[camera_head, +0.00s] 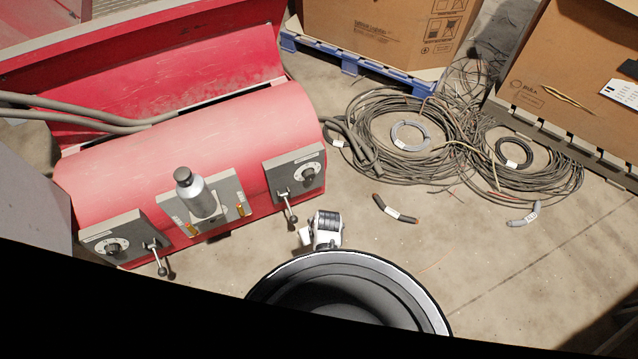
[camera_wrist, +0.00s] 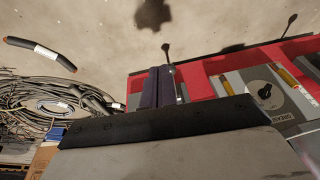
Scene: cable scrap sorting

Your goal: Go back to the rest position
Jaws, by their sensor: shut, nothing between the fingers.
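My gripper (camera_wrist: 160,72) shows in the wrist view as two dark fingers side by side, pressed together with nothing between them. They point toward the red machine (camera_wrist: 205,75) and stand in front of its edge; the gap between them and the machine cannot be told. In the head view, the red machine (camera_head: 200,140) stands at the left, and parts of my arm show low in the middle, in front of its right end. The fingertips cannot be made out there.
Cable coils (camera_head: 450,140) lie on the floor right of the machine. A short dark cable piece (camera_head: 395,210) and a grey one (camera_head: 524,214) lie nearer. Cardboard boxes (camera_head: 380,35) (camera_head: 580,60) stand behind. A lever (camera_head: 288,207) juts from the machine. Floor at lower right is clear.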

